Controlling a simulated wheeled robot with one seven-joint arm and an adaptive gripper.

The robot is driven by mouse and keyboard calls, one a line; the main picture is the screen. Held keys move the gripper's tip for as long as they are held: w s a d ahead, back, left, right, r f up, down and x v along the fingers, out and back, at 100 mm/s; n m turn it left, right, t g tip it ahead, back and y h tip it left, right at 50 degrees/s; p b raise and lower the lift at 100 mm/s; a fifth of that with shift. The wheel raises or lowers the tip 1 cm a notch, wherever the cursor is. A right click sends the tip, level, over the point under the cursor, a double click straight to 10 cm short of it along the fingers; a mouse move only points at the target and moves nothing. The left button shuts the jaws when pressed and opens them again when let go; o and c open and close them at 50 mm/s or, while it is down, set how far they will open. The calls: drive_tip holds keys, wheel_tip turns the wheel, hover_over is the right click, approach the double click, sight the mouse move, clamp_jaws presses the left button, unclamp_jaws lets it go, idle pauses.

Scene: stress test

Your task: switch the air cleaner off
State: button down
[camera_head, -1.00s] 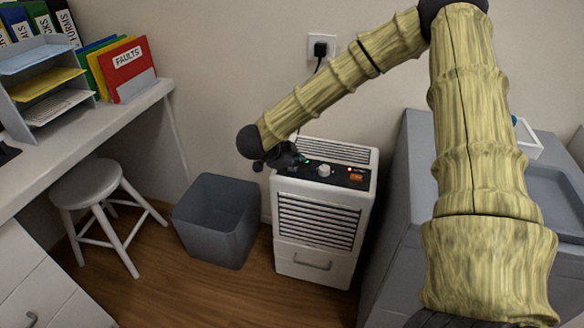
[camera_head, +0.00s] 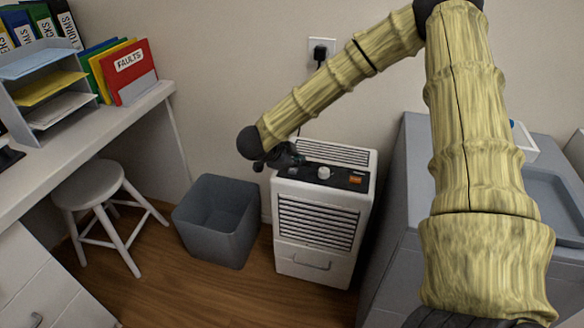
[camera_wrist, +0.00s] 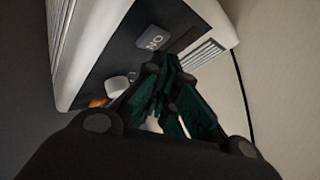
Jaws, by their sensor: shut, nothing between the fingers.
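The air cleaner (camera_head: 319,215) is a white box with a front grille, standing on the floor against the wall. Its dark top panel (camera_head: 338,178) carries a white knob (camera_head: 324,172) and an orange switch (camera_head: 355,180). No lamp on the panel shows lit. In the wrist view a grey button (camera_wrist: 153,39) with lettering that looks like "ON" lies just beyond the fingertips; I cannot tell whether they touch it. My gripper (camera_head: 296,160) is shut and empty at the panel's left end, hiding part of it. Its dark green fingers also show in the wrist view (camera_wrist: 157,62).
A grey bin (camera_head: 216,220) stands left of the cleaner, with a white stool (camera_head: 90,185) and a desk (camera_head: 100,125) further left. A grey cabinet (camera_head: 400,200) stands close on the right. A black plug (camera_head: 320,52) sits in the wall socket above.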

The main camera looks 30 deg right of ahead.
sight(295, 171)
drive_tip(key=shift+r, duration=0.1)
wheel_tip(295, 171, up, 6)
drive_tip(key=p, duration=0.5)
drive_tip(key=shift+p, duration=0.4)
